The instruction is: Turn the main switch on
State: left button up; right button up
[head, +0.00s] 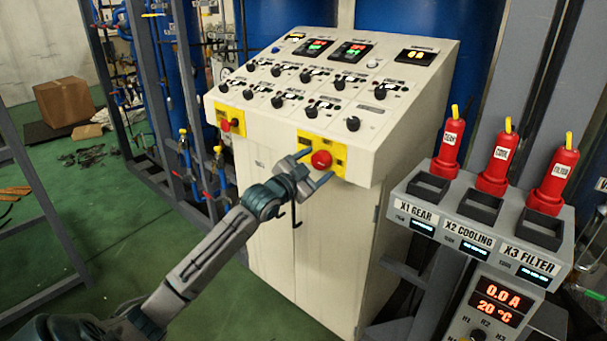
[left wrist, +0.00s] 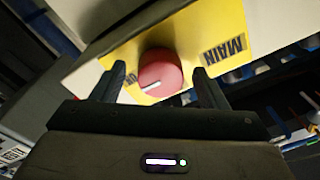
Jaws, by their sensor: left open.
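The main switch is a round red knob (head: 321,159) on a yellow plate (head: 340,152) at the front lower edge of the cream control cabinet. In the left wrist view the red knob (left wrist: 160,72) has a white pointer mark, and its yellow plate (left wrist: 195,45) reads "MAIN". The white mark points toward lettering at the lower left that I cannot fully read. My left gripper (head: 312,168) is open in front of the knob. In the left wrist view its two fingers (left wrist: 160,85) stand on either side of the knob, with space between. I cannot tell how deep they reach. My right gripper is not in view.
A second red knob (head: 225,126) on a yellow plate sits on the cabinet's left. The cabinet (head: 300,220) carries rows of black knobs and displays on top. A grey rack (head: 480,225) with red plugs stands at right. Green floor (head: 100,230) is open at left.

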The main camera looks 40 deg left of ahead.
pick_arm(q)
jog(key=s+b, duration=0.2)
jog(key=s, duration=0.8)
jog(key=shift+a+f+b, duration=0.4)
jog(key=shift+s, duration=0.1)
